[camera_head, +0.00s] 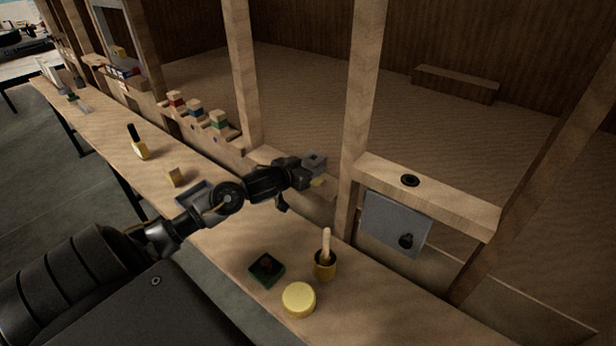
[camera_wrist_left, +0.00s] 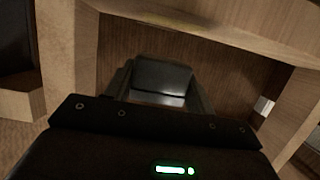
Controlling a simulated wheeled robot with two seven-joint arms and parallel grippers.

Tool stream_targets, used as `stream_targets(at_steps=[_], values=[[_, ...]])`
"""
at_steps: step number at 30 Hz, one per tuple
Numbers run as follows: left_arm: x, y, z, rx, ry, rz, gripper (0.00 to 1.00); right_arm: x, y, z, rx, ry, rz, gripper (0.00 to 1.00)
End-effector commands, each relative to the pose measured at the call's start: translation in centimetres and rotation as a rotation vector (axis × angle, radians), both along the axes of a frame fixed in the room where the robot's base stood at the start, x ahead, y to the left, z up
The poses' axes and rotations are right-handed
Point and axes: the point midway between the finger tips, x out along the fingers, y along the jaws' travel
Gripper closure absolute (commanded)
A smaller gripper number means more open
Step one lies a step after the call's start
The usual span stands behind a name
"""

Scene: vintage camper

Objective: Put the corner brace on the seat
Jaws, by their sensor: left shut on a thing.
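My left gripper (camera_head: 312,168) reaches in from the left over the long wooden bench, beside a wooden post. It is shut on a grey metal piece, which I take to be the corner brace (camera_head: 315,158). In the left wrist view the grey brace (camera_wrist_left: 161,78) sits between the fingers, in front of a wooden frame opening. A light wooden ledge (camera_head: 262,156) runs between the posts behind the gripper, and part of it is hidden. I cannot tell for sure which surface is the seat. My right gripper is not in view.
On the bench (camera_head: 225,240) stand a yellow round tin (camera_head: 299,300), a dark green tray (camera_head: 266,268) and a cup with a wooden handle (camera_head: 325,263). Upright posts (camera_head: 362,90) flank the gripper. A grey panel (camera_head: 395,224) hangs at the right.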

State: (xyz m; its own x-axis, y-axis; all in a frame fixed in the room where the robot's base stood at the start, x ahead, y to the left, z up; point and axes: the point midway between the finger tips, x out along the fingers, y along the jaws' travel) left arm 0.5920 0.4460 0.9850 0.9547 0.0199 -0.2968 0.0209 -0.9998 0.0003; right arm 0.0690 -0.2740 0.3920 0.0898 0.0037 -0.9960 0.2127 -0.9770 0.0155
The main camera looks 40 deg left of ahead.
Motion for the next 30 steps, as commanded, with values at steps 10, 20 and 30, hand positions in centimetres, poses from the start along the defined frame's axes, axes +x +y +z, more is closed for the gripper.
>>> stream_targets(at_steps=[10,20,30], values=[[0.5,0.4,-2.4,-0.002,0.002,0.001,0.75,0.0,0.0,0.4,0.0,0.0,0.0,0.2],[0.5,0.4,-3.7,0.0,-0.003,0.001,0.75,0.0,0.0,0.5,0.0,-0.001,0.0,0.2],[0.5,0.4,-4.1,0.001,0.0,0.0,0.29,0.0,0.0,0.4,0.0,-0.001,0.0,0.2]])
